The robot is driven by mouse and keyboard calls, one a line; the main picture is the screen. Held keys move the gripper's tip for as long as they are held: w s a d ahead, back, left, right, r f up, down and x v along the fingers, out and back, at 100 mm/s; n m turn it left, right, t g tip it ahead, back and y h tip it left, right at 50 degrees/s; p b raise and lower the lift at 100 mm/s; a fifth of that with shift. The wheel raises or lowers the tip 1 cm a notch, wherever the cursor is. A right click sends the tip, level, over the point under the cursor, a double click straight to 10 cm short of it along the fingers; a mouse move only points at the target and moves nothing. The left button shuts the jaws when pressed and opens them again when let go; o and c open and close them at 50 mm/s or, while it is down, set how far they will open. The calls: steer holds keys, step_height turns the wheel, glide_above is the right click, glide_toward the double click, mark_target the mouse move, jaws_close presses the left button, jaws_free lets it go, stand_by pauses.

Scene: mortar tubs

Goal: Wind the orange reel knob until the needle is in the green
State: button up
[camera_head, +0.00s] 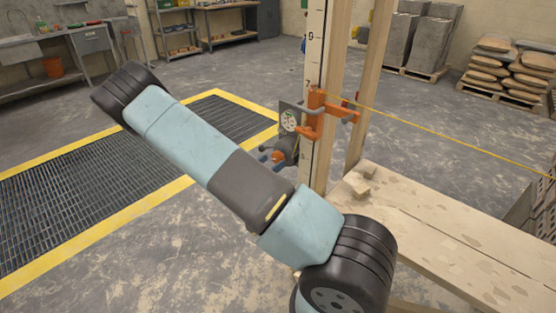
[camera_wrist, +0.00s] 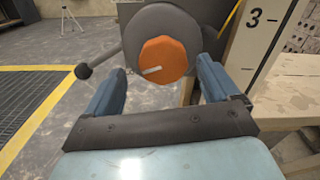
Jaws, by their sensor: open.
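The orange reel knob (camera_wrist: 166,58) faces my wrist camera, round, with a pale mark at its lower left. It sits at the centre of a grey reel (camera_wrist: 142,24). My gripper (camera_wrist: 160,72) is open, its blue fingers on either side of and just short of the knob, with no contact visible. In the head view the reel (camera_head: 288,147) hangs on the post below a small pale dial (camera_head: 289,121); its needle is too small to read. My arm hides most of my gripper there.
A crank arm with a black ball (camera_wrist: 83,71) sticks out left of the reel. An orange clamp (camera_head: 316,101) holds to the numbered white staff (camera_head: 315,50), and a yellow line runs right from it. A plank bench (camera_head: 440,225) stands at the right.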

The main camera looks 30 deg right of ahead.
mark_target(276, 159)
steer(key=shift+x, duration=1.55)
steer(key=shift+c, duration=0.4)
steer(key=shift+a, duration=0.1)
steer(key=c, duration=1)
steer(key=shift+w+a+m, duration=0.1)
steer(key=shift+m, duration=2.3)
steer(key=o, duration=0.8)
steer(key=shift+o, duration=1.4)
